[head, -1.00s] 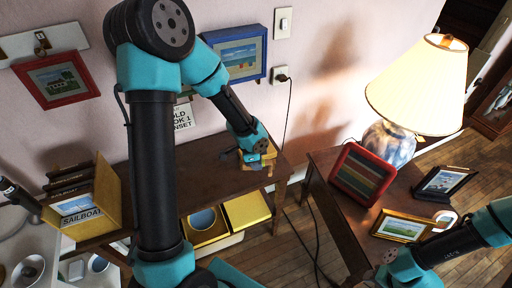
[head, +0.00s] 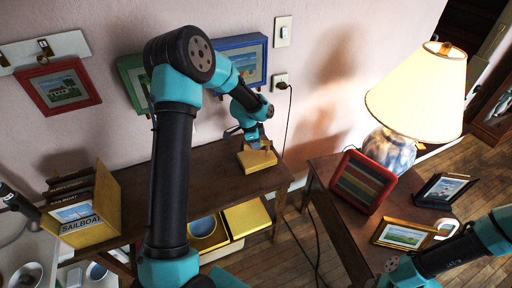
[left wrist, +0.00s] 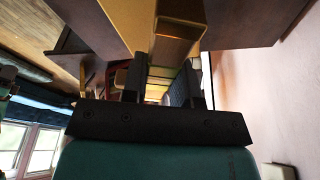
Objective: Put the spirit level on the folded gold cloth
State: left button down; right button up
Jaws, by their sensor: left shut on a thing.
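The folded gold cloth (head: 253,161) lies at the right end of the brown console table, against the wall side. My left gripper (head: 258,140) is directly above the cloth, pointing down. It is shut on a slim gold-brown bar, which I take to be the spirit level (left wrist: 179,32); the bar shows between and beyond the fingers in the left wrist view. In the head view the bar is small and partly hidden by the gripper, so I cannot tell whether it touches the cloth. My right gripper is not clearly in view; only its arm shows at lower right.
The console table (head: 205,185) is bare left of the cloth. A book holder (head: 100,215) stands at its left end. Gold bins (head: 247,217) sit below. A side table at right holds a lamp (head: 415,95), a striped red frame (head: 362,181) and other frames. A plug and cord hang nearby.

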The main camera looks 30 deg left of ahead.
pick_arm(q)
jog(key=shift+w+a, duration=0.1)
jog(key=shift+w+a, duration=0.1)
jog(key=shift+w, duration=0.1)
jog(key=shift+s+a+x, duration=0.1)
jog(key=shift+a+x, duration=0.1)
jog(key=shift+x, duration=0.65)
jog(key=shift+s+a+x, duration=0.1)
jog(key=shift+a+x, duration=0.05)
jog(key=shift+x, duration=0.7)
jog(key=shift+f, duration=0.2)
jog(key=c, duration=0.9)
grip_release()
jog(key=v, duration=1.2)
jog(key=shift+r, duration=0.1)
